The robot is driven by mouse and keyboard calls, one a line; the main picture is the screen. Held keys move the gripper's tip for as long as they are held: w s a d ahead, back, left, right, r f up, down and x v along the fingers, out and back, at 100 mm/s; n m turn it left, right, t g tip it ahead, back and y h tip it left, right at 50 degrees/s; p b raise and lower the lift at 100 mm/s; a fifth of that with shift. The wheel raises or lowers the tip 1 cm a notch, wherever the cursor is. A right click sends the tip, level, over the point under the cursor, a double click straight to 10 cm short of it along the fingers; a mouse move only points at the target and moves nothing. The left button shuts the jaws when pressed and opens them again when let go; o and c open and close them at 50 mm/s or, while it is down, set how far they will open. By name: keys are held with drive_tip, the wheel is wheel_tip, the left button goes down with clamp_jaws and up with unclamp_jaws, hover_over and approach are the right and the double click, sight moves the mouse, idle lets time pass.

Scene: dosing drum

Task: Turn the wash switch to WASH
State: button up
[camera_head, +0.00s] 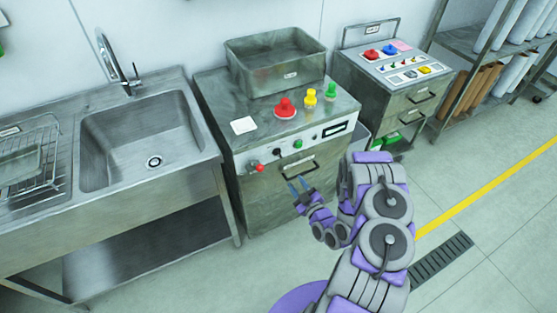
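The metal cabinet (270,199) stands in the middle of the head view with a control strip along its upper front. On the strip are a red knob (258,167) at the left end, a small black knob (277,152), a green button (298,144) and a dark display (335,130). The labels are too small to read, so I cannot tell which control is the wash switch or how it is set. My gripper (298,186) is in front of the cabinet, below the strip and near the handle (299,166). Its two fingers are apart with nothing visible between them.
On the cabinet top are a metal basin (276,72), a red button (285,107), yellow (310,98) and green (330,92) pieces and a white card (243,125). A sink (145,140) stands left, another cabinet (385,90) right.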

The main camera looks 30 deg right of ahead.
drive_tip(key=b, duration=0.1)
approach(280, 156)
drive_tip(key=shift+w+b, duration=0.65)
drive_tip(key=shift+w, duration=3.7)
drive_tip(key=shift+a, duration=0.25)
drive_tip(key=shift+c, duration=0.3)
drive_tip(key=shift+a, duration=0.15)
drive_tip(key=shift+c, duration=1.4)
clamp_jaws()
